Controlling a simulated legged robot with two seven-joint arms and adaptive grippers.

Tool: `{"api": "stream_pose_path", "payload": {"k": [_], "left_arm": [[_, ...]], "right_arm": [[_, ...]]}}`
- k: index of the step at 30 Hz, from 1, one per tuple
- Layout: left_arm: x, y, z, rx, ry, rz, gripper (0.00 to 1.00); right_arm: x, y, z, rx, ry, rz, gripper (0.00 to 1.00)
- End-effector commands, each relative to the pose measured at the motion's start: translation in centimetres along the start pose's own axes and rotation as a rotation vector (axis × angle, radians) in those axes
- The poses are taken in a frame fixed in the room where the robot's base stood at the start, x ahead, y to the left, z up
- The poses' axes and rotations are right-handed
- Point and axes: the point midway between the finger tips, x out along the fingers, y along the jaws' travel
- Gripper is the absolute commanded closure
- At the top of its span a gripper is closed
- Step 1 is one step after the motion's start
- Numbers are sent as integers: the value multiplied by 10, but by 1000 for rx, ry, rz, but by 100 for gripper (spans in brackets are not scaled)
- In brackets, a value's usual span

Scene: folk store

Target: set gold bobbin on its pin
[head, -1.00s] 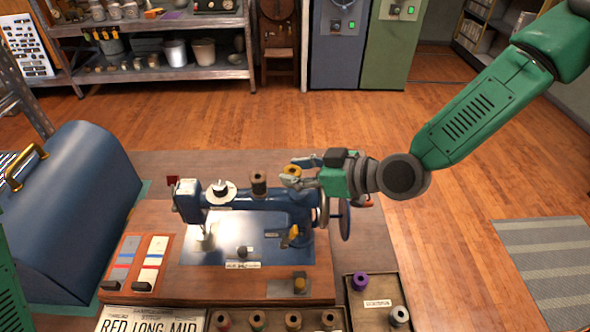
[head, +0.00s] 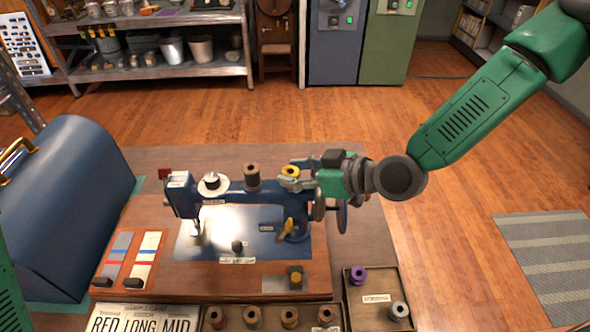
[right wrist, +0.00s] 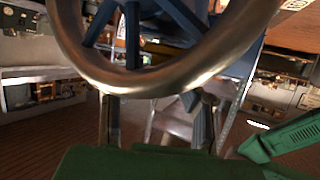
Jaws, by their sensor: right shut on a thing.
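The gold bobbin (head: 291,170) is at the fingertips of my right gripper (head: 289,182), which is shut on it over the right end of the blue sewing machine's arm (head: 233,202). I cannot tell whether the bobbin touches the machine. Its pin cannot be made out; the gripper and bobbin may cover it. A brown spool (head: 252,177) stands upright on the arm just left of the gripper. In the right wrist view, the handwheel (right wrist: 160,85) fills the upper foreground. The fingers (right wrist: 157,125) show below it, and the bobbin cannot be made out there. My left gripper is out of view.
A white disc with a dark knob (head: 211,182) sits on the arm's left part. A yellow-orange part (head: 287,228) projects at the machine's front. Spool trays (head: 356,306) lie in front, holding a purple spool (head: 358,275). A blue domed cover (head: 65,210) stands at left.

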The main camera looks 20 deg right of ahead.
Motion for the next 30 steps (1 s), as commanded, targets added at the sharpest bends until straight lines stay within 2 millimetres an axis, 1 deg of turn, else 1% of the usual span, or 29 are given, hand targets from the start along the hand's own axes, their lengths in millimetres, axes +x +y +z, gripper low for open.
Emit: {"api": "stream_pose_path", "payload": {"k": [6, 7, 8, 9, 19, 22, 26, 30], "left_arm": [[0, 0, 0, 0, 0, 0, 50], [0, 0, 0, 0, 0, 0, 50], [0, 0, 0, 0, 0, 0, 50], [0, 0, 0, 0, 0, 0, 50], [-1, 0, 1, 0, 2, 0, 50], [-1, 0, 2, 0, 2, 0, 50], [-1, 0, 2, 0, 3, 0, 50], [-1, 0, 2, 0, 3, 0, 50]], "right_arm": [[0, -1, 0, 0, 0, -1, 100], [0, -1, 0, 0, 0, -1, 62], [0, -1, 0, 0, 0, -1, 52], [0, -1, 0, 0, 0, -1, 45], [-2, 1, 0, 1, 1, 2, 45], [-9, 2, 0, 1, 0, 3, 45], [-30, 1, 0, 3, 1, 3, 45], [-62, 1, -1, 4, 2, 4, 45]]}}
